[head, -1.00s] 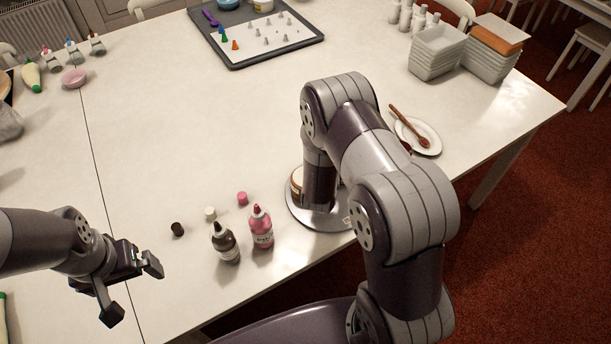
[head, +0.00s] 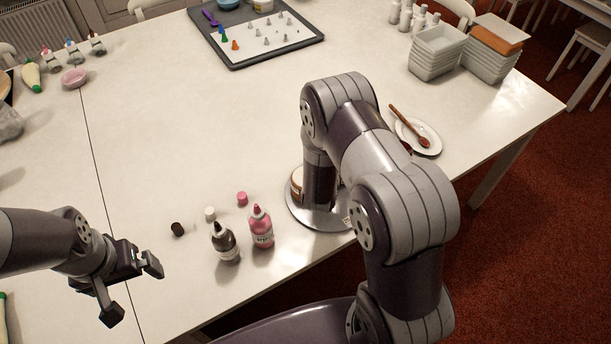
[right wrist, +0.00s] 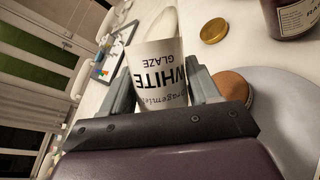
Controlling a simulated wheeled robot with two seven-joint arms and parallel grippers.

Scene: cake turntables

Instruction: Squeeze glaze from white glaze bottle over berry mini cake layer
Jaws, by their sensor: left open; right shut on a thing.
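The white glaze bottle (right wrist: 158,78), with its label upside down, is between the fingers of my right gripper (right wrist: 162,92) in the right wrist view. The gripper is shut on it. A brown round cake layer (right wrist: 236,86) lies on the grey turntable (right wrist: 288,105), beside the gripper in that view. In the head view my right arm covers the bottle, the right gripper and most of the cake layer (head: 296,186); the turntable (head: 318,218) shows around the arm. Whether glaze is on the cake cannot be told. My left gripper (head: 133,288) is open and empty at the lower left.
A dark bottle (head: 225,243) and a pink bottle (head: 261,227) stand left of the turntable, near loose caps (head: 210,213). A plate with a wooden spoon (head: 420,138) lies right of my right arm. White tubs (head: 437,55) are farther back. The table's middle is clear.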

